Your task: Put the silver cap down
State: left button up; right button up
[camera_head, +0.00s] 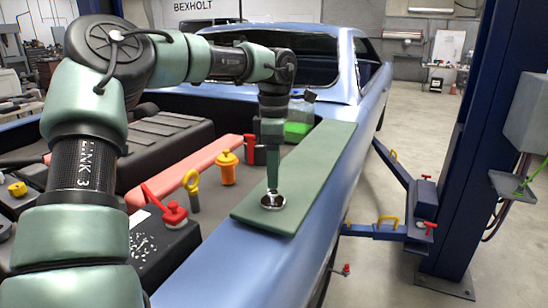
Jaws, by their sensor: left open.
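The silver cap (272,201) rests on the long green board (312,160) that lies along the blue car's fender. My left arm comes in from the left and bends down over the board. My left gripper (272,186) points straight down, with its fingertips just at the top of the cap. It is open, though the small gap between the fingers is hard to make out. My right gripper is not in view.
The engine bay holds an orange cap (226,168), a yellow dipstick ring (191,184) and a red cap (174,213). A reservoir with green fluid (298,125) stands behind the board. A blue lift post (480,140) is at right. Most of the board is bare.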

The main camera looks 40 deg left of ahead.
aim_at(274, 192)
pick_arm(q)
jog(key=shift+r, duration=2.4)
